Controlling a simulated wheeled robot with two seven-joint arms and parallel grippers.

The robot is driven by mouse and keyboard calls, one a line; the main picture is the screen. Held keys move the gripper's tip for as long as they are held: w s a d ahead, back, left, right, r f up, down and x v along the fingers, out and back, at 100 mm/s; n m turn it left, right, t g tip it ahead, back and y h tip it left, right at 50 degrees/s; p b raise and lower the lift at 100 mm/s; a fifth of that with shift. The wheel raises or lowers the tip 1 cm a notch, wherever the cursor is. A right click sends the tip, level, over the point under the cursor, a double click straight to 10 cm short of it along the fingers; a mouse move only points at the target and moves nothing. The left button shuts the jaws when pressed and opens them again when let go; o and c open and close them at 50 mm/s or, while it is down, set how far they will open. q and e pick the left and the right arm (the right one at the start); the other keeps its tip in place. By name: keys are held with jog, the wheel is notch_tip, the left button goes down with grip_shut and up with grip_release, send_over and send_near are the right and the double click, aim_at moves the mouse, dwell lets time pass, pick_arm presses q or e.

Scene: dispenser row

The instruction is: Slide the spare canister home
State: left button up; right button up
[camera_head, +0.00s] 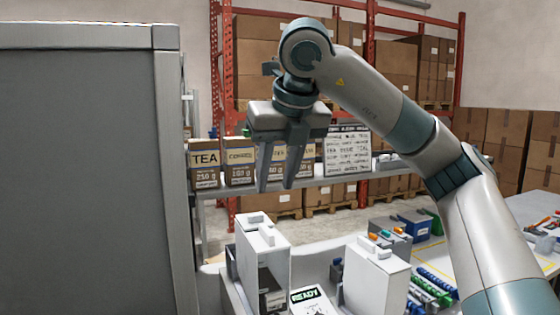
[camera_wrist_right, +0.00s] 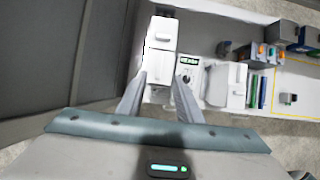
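A tall white canister-like box (camera_head: 262,262) with a raised grip on top stands at the lower middle. A second white top with a grip (camera_head: 250,218) adjoins it behind; both also show in the right wrist view (camera_wrist_right: 160,30). Another white box (camera_head: 375,280) stands to the right. I cannot tell which one is the spare canister. My left gripper is not in view.
A READY display (camera_head: 306,295) sits between the white boxes. A large grey cabinet (camera_head: 90,170) fills the left side. Behind, a shelf holds labelled tea boxes (camera_head: 205,160). Coloured small items (camera_head: 430,285) lie on the right of the bench. Open air surrounds the gripper.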

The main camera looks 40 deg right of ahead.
jog(key=shift+v, duration=1.95)
